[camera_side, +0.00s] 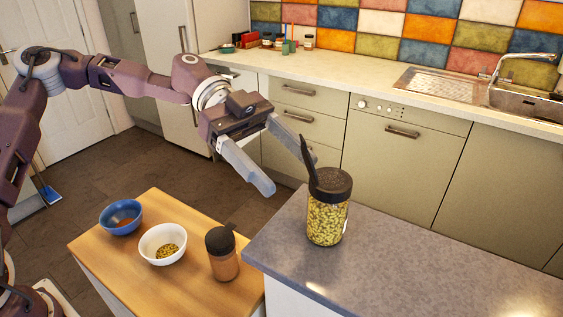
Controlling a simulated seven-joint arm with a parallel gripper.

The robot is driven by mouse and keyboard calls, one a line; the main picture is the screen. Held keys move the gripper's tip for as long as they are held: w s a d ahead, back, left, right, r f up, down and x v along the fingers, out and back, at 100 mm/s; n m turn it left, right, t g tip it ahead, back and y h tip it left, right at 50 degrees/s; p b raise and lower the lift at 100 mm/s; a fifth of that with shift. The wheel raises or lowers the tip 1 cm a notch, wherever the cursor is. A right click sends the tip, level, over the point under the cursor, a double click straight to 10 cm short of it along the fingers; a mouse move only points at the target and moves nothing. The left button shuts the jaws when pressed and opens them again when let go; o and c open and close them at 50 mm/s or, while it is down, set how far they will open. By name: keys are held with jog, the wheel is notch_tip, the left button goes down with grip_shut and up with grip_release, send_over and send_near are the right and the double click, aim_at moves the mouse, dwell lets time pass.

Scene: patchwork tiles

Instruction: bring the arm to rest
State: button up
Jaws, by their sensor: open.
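My gripper (283,168) is open, its two pale fingers spread wide with nothing between them. It hangs in the air above the gap between the wooden table and the grey counter. It is up and to the left of a jar (327,217) with a black lid, filled with yellow-green pieces, which stands upright on the grey counter. One fingertip overlaps the jar's dark upright handle in the picture; I cannot tell whether they touch.
The wooden table (150,285) holds a blue bowl (121,228), a white bowl (150,249) with greenish pieces, and a black-lidded brown jar (224,264). The grey counter (430,280) is clear right of the tall jar. A back worktop (350,70) has a sink (525,100).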

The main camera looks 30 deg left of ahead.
jog(key=w+a+f+n+t+y, duration=0.4)
jog(key=a+f+n+t+y, duration=0.1)
jog(key=f+n+y, duration=0.15)
jog(key=s+a+r+n+t+y, duration=0.1)
jog(key=s+a+n, duration=0.3)
jog(key=s, duration=0.4)
jog(key=s+a+r+n+t+y, duration=0.1)
jog(key=s+a+r+n+y, duration=0.1)
jog(key=s+a+n, duration=0.3)
jog(key=s+a+r+n+t+y, duration=0.1)
jog(key=s+a+r+n+y, duration=0.1)
jog(key=s, duration=1)
jog(key=shift+s+a+r+n+y, duration=0.25)
jog(key=shift+a+n+y, duration=0.6)
jog(key=shift+a+n, duration=0.35)
